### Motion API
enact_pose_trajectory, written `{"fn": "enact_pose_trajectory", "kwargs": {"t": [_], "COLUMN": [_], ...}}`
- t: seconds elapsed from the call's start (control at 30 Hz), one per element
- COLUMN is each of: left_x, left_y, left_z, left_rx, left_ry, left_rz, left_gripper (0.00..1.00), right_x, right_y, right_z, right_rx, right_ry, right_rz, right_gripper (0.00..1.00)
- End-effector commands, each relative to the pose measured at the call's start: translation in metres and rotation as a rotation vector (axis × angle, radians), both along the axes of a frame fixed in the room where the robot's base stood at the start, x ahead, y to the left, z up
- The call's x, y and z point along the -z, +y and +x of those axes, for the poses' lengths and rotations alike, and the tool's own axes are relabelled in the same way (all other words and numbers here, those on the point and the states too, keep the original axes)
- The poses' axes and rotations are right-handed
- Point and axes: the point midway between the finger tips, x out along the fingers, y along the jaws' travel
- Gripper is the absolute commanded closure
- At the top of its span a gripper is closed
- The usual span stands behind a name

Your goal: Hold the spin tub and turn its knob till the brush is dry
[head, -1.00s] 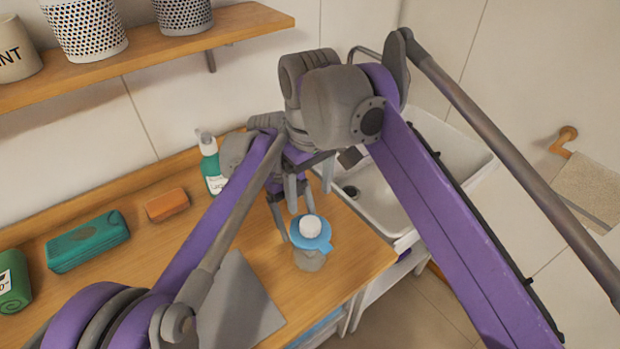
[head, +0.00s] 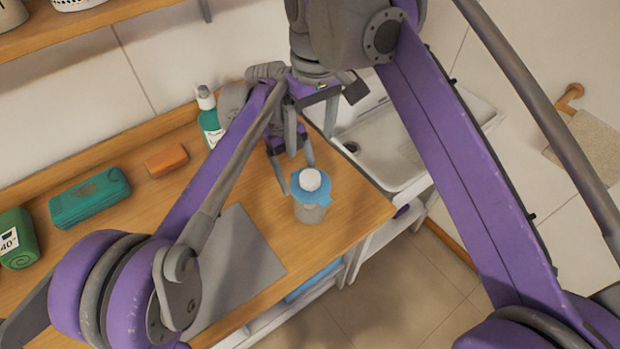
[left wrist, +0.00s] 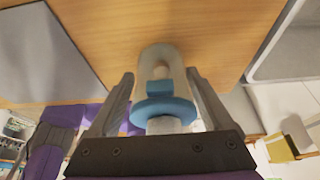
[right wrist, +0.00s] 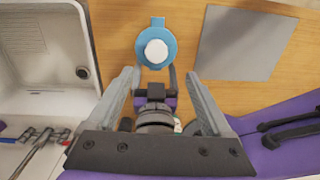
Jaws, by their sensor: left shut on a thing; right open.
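The spin tub (head: 309,213) is a small clear tub with a blue lid and a white knob (head: 310,180) on top. It stands upright on the wooden counter near its front right edge. My left gripper (head: 294,190) is shut on the tub; its fingers flank it in the left wrist view (left wrist: 160,100). My right gripper (right wrist: 160,95) is open and empty, above and behind the tub. In the right wrist view the knob (right wrist: 156,52) lies beyond its fingertips.
A grey mat (head: 235,265) lies left of the tub. A teal case (head: 90,198), an orange block (head: 166,160), a green roll (head: 17,240) and a pump bottle (head: 210,120) stand farther left and back. A white sink (head: 385,155) is at the right.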

Motion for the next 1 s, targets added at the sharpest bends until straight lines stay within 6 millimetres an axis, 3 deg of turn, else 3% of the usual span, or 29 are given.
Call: {"fn": "enact_pose_trajectory", "kwargs": {"t": [0.3, 0.47, 0.7, 1.0], "left_x": [0.000, 0.000, 0.000, 0.000], "left_y": [0.000, 0.000, 0.000, 0.000], "left_z": [0.000, 0.000, 0.000, 0.000], "left_rx": [0.000, 0.000, 0.000, 0.000], "left_ry": [0.001, 0.001, 0.001, 0.000], "left_rz": [-0.001, -0.001, -0.001, 0.000], "left_gripper": [0.94, 0.94, 0.94, 0.94], "right_x": [0.045, 0.058, 0.088, 0.120], "right_y": [-0.017, -0.031, -0.062, -0.095], "right_z": [-0.008, -0.001, 0.012, 0.004], "right_rx": [0.453, 0.566, 0.223, -0.282], "right_ry": [0.274, 0.367, 0.127, -0.411], "right_rz": [0.407, 0.709, 1.123, 1.333], "right_gripper": [0.16, 0.16, 0.16, 0.16]}}
